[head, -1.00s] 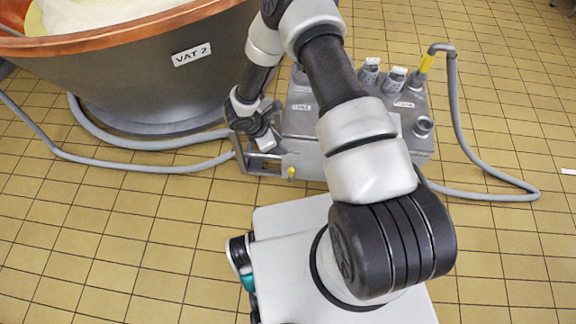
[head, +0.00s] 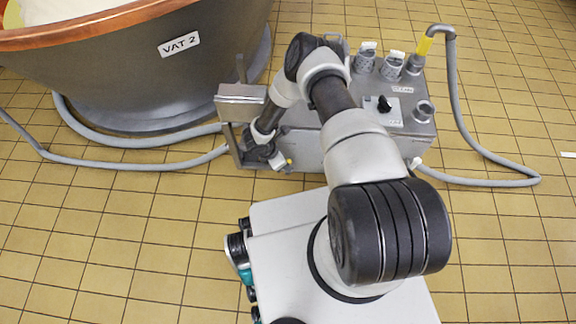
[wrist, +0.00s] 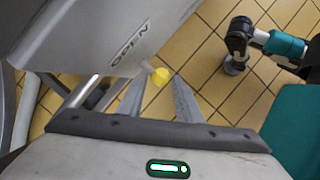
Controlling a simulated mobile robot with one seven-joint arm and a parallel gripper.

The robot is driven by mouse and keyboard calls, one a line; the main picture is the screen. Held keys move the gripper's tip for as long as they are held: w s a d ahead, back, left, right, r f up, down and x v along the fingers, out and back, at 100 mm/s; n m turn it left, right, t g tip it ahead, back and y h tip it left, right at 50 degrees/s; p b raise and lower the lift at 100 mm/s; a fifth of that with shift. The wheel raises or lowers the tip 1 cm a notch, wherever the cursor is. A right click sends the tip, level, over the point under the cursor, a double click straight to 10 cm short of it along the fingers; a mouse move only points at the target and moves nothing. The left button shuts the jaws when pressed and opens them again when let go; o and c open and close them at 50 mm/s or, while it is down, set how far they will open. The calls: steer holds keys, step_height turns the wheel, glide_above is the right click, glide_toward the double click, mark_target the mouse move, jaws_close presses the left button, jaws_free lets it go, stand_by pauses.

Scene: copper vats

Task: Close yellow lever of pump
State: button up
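The grey metal pump (head: 310,148) stands on the floor beyond my base, partly hidden by my arm. The lever's yellow tip (head: 289,161) shows low on the pump's near side in the head view. In the wrist view the yellow lever tip (wrist: 161,77) sticks out on a short pale stem beside the word OPEN on the pump's grey wall (wrist: 85,40). My gripper (wrist: 159,86) is open, its two fingers pointing at the lever. The tip appears at the gap between the fingertips; I cannot tell whether they touch it. In the head view my gripper (head: 279,158) is close beside it.
A large copper-rimmed vat (head: 120,75) marked VAT 2 stands left of the pump. A grey hose (head: 130,167) runs along the floor on the left, another hose (head: 490,180) on the right. A metal frame (head: 236,150) stands at the pump's left end. Tiled floor is clear in front.

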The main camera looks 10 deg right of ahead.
steer(key=shift+b+x, duration=0.35)
steer(key=shift+x, duration=1.5)
jaws_close()
